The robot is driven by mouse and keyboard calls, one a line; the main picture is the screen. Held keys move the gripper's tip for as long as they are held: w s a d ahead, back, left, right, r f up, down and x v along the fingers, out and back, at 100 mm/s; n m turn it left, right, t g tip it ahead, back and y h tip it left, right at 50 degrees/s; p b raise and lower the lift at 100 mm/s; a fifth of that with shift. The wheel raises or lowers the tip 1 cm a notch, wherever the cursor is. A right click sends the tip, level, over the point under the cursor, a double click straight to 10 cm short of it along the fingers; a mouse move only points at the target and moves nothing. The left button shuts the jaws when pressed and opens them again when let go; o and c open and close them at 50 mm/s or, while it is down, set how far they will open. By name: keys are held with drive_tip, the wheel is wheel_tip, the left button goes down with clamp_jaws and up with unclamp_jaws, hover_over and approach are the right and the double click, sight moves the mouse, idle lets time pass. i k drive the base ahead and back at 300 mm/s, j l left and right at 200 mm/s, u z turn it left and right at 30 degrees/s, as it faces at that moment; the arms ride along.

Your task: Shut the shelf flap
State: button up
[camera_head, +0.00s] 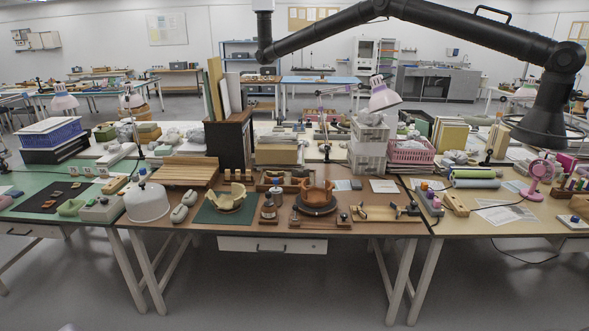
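A dark brown wooden cabinet (229,142) stands upright at the back of the middle workbench, with tall boards rising behind its left side. It is the most shelf-like thing on this bench. I cannot make out a flap on it, or whether one is open or shut. A flat, slatted light wooden panel (184,171) lies on the bench at the cabinet's left. I cannot tell whether it is joined to the cabinet. My gripper is not in view.
A black jointed arm with a round hood (540,128) hangs over the right side. The bench holds a white dome (147,202), a green mat (205,214), a pot (315,197) and white crates (369,146). The floor in front (270,290) is clear.

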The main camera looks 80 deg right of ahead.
sight(172, 183)
drive_tip(key=i+l+z, duration=0.1)
drive_tip(key=z, duration=0.35)
drive_tip(key=i+z, duration=0.1)
drive_tip(key=z, duration=0.35)
drive_tip(key=i+l+z, duration=0.1)
drive_tip(key=z, duration=0.4)
drive_tip(key=i+z, duration=0.1)
drive_tip(key=z, duration=0.35)
drive_tip(key=i, duration=1.3)
drive_tip(key=i+l+u, duration=0.15)
drive_tip(key=i, duration=1.15)
